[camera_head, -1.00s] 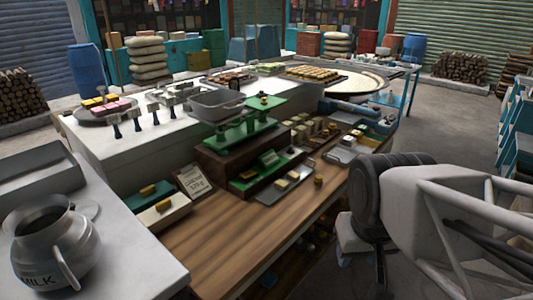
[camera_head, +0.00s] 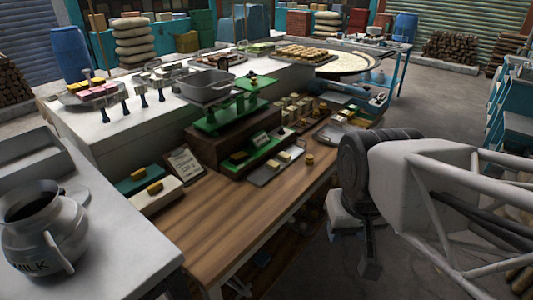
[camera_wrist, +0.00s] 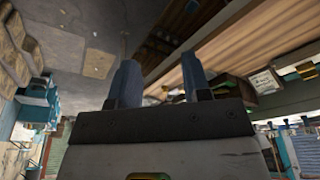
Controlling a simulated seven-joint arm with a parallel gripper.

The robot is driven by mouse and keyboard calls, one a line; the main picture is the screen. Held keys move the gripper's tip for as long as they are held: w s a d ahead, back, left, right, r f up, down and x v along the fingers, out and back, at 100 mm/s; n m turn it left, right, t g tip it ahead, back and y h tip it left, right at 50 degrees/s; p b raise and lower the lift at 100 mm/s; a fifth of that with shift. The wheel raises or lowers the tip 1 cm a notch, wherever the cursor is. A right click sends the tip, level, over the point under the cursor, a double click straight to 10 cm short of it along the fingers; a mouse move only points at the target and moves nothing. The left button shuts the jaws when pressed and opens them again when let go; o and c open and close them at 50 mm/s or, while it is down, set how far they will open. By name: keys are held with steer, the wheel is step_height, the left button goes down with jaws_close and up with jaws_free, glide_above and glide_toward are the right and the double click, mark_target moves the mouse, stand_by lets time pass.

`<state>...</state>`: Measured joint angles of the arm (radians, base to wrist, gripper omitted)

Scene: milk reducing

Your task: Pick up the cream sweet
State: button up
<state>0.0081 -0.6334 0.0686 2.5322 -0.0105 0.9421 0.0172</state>
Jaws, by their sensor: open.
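Pale cream sweets (camera_head: 285,157) sit on a small grey tray (camera_head: 262,178) on the wooden counter, in front of a green tray. More pale blocks (camera_head: 297,104) stand in rows on the stepped display behind. I cannot tell which one the task means. My gripper (camera_wrist: 160,60) is open and empty, its two dark fingers spread apart in the wrist view. In the head view it hangs off the counter's right side, well apart from the sweets. No sweet shows clearly in the wrist view.
A green weighing scale (camera_head: 225,112) stands behind the sweets, and a small golden piece (camera_head: 309,158) is right of the tray. A price card (camera_head: 186,165) stands to the left. A milk jug (camera_head: 42,232) is at front left. The wooden counter (camera_head: 225,215) has clear room in front.

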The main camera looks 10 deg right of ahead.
steer(key=o, duration=0.4)
steer(key=shift+w, duration=0.1)
steer(key=w+a+f+m+y, duration=0.2)
steer(key=w+m+y, duration=0.15)
steer(key=w, duration=0.35)
steer(key=w+a+f+m+y, duration=0.2)
steer(key=w+a+m, duration=0.1)
steer(key=w+m, duration=0.3)
steer(key=w+a+f+m+y, duration=0.2)
steer(key=w+m+y, duration=0.1)
steer(key=w, duration=0.5)
steer(key=w+d+f+m+t, duration=0.2)
steer(key=w+f+m, duration=0.1)
steer(key=w, duration=0.3)
steer(key=w+d+f+m+t+y, duration=0.1)
steer(key=w+d+f+m+t, duration=0.1)
steer(key=w+m, duration=0.4)
steer(key=w+d+f+m+t, duration=0.2)
steer(key=w+f+m, duration=0.3)
steer(key=w, duration=0.2)
steer(key=shift+w+t+y, duration=0.3)
steer(key=shift+w+y, duration=0.05)
